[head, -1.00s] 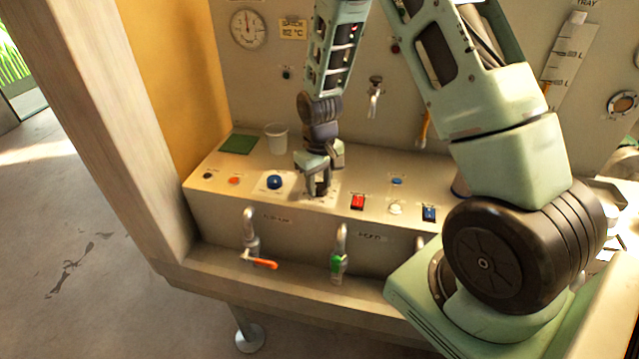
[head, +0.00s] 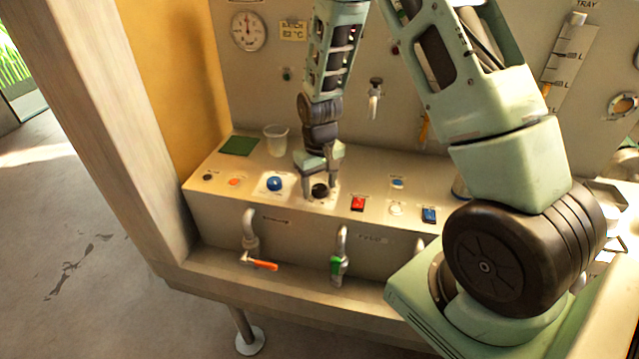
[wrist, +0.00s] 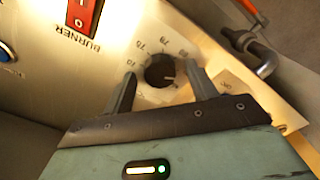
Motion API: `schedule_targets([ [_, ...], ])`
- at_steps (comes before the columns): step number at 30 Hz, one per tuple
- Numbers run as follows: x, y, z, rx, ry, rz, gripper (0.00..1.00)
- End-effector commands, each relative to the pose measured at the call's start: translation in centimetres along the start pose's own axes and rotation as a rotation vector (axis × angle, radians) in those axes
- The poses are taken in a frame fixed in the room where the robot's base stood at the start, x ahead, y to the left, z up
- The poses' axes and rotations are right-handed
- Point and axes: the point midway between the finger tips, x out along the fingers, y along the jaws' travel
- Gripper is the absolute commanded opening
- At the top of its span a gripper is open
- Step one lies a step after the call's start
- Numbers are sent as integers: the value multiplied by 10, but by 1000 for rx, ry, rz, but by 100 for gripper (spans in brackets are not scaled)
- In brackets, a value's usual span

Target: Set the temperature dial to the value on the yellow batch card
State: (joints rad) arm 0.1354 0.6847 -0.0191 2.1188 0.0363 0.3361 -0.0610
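The black temperature dial (head: 319,190) is on the sloped console top. In the wrist view the dial (wrist: 160,71) has a pale pointer mark toward the lower right and printed numbers in the 70s around its upper side; part of the scale is hidden by my fingers. My gripper (head: 320,192) points down at the dial; in the wrist view its fingers (wrist: 164,84) stand on either side of it with a gap, open and holding nothing. The yellow batch card (head: 293,31) on the back wall seems to read 82 °C, but it is small and blurred.
A blue knob (head: 275,183) is left of the dial; a red burner switch (head: 357,203) is close to its right. A clear beaker (head: 277,139) stands behind. Taps (head: 250,240) project from the console front. A round gauge (head: 249,31) hangs beside the card.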

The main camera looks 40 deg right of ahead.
Motion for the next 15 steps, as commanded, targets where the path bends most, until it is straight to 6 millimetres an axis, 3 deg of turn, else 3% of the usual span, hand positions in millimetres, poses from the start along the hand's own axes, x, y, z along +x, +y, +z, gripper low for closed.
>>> schedule_targets([
  [8, -3, 0, 0, -1, 0, 0, 58],
  [15, -36, 0, -1, -1, 4, 0, 58],
])
